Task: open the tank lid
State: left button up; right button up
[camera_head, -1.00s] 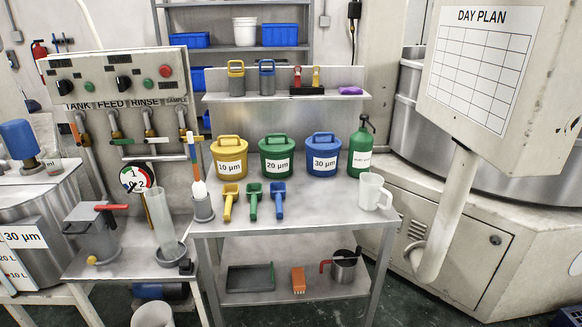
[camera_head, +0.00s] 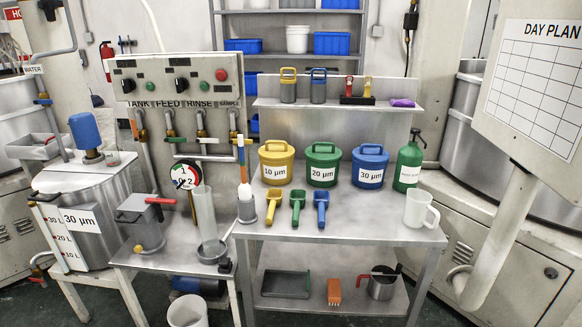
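A steel tank (camera_head: 112,241) stands at the left on a low white stand, with a "30 µm" label and red litre marks on its side. Its flat lid (camera_head: 63,179) lies on top and appears closed. A blue motor (camera_head: 85,130) stands upright on the lid, and a small clear cup sits beside it. A dark fitting (camera_head: 45,197) shows at the tank's front left rim; its details are too small to tell. Neither of my grippers is in view.
A side table (camera_head: 165,262) with a grey box with a red handle and a clear cylinder stands right of the tank. The valve panel (camera_head: 170,80) is behind it. A workbench (camera_head: 350,228) with coloured tubs stands at centre. A white bucket (camera_head: 187,311) is on the floor.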

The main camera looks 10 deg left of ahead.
aim_at(56, 184)
jog(key=u, duration=1.85)
jog(key=i+l, duration=0.1)
jog(key=i, duration=0.5)
jog(key=i+l+u, duration=0.1)
jog(key=i, duration=0.5)
